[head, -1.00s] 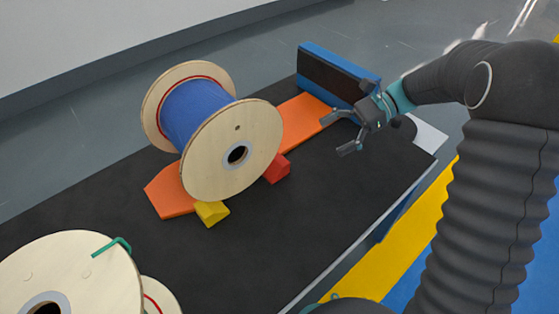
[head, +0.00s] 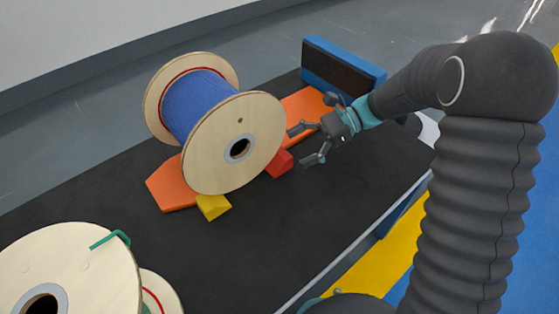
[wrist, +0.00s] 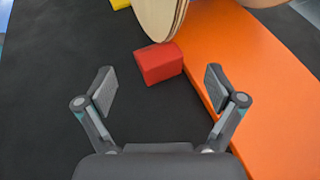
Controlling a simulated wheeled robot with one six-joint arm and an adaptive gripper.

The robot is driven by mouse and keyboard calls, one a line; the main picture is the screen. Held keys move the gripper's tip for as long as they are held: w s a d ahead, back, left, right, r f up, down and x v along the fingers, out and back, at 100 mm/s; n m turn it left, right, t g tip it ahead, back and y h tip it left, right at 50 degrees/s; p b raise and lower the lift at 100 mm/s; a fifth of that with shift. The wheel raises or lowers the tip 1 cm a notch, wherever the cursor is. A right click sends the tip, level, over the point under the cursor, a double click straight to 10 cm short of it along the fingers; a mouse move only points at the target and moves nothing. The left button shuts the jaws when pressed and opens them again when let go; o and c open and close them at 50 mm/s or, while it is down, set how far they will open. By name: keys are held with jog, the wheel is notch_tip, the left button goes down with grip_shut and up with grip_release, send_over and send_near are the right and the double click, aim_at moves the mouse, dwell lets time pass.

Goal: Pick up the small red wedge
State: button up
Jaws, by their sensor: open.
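The small red wedge (head: 279,164) sits on the black table surface against the lower right of the blue cable spool's wooden flange (head: 232,150). In the wrist view the red wedge (wrist: 158,62) lies ahead of my gripper, between the lines of its fingers and close to the orange strip. My gripper (head: 307,145) is open and empty, just right of the wedge and apart from it. Its fingers (wrist: 160,90) are spread wide in the wrist view. The wedge's far side is partly hidden by the flange.
An orange strip (head: 168,187) runs under the spool. A blue-framed block (head: 343,70) stands at the back. Another spool (head: 75,262) is at lower left. The black table (head: 270,225) is clear in front.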

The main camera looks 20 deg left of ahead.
aim_at(284, 154)
jog(key=x, duration=0.4)
jog(key=shift+s, duration=0.25)
jog(key=c, duration=1.3)
jog(key=shift+o, duration=0.2)
jog(key=shift+r, duration=0.15)
